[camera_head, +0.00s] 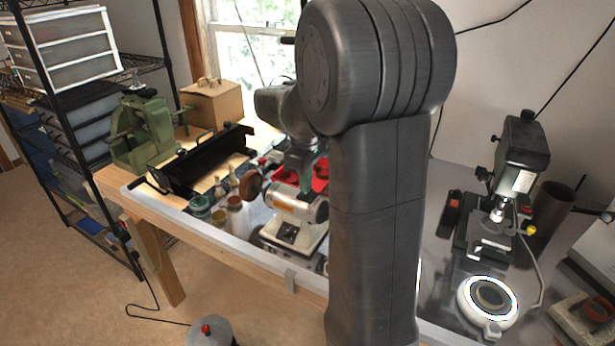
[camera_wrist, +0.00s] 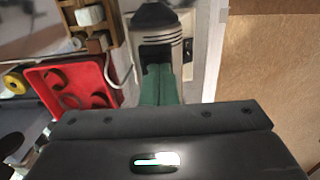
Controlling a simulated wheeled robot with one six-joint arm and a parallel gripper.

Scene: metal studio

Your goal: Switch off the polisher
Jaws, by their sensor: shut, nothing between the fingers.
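The polisher (camera_head: 300,207) stands on the bench, with a pale cylindrical motor, a brown buffing wheel (camera_head: 251,185) on its left end and a light base. Its dark switch plate (camera_head: 289,230) is on the front of the base. In the wrist view, the polisher's silver motor (camera_wrist: 167,32) with a dark end lies ahead of my gripper (camera_wrist: 158,72), and the switch plate (camera_wrist: 187,60) shows to the right. My gripper's green fingers are shut and empty, close to the motor. I cannot tell whether they touch it. In the head view, my arm partly hides the gripper.
A red tray (camera_wrist: 75,90) with small parts lies beside the polisher. Several jars (camera_head: 203,208) stand to its left. A black bending machine (camera_head: 200,160) and a green press (camera_head: 143,132) are farther left. A drill press (camera_head: 515,170) and ring lamp (camera_head: 487,300) are at right.

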